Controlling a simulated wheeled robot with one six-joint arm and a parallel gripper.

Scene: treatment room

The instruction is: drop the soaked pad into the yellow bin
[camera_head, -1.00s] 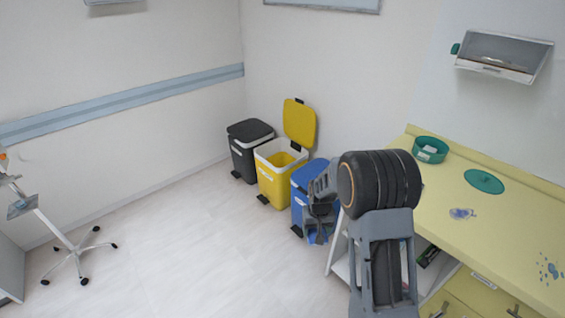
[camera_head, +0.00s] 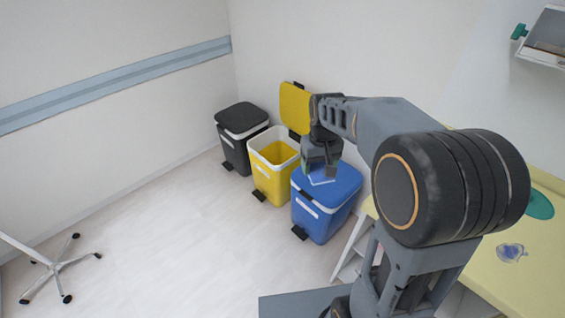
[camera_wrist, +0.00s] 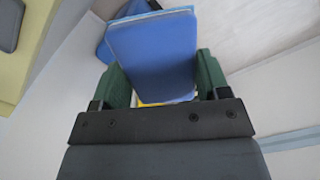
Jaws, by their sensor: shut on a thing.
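The yellow bin (camera_head: 270,178) stands on the floor between two other bins, its yellow lid (camera_head: 295,108) raised and its mouth open. My gripper (camera_head: 320,172) is shut on the pad (camera_head: 321,180), a flat blue square with a pale edge. In the head view the gripper and pad appear over the blue bin's lid, to the right of the yellow bin's opening. The wrist view shows the pad (camera_wrist: 155,50) between my green fingers (camera_wrist: 160,75). A sliver of yellow shows below the pad there; the pad hides most of what is behind it.
A blue bin (camera_head: 318,212) with its lid shut stands right of the yellow bin. A black bin (camera_head: 240,140) stands to its left. The yellow-topped counter (camera_head: 520,275) is at the right. A wheeled stand (camera_head: 55,267) is at the far left. The floor before the bins is clear.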

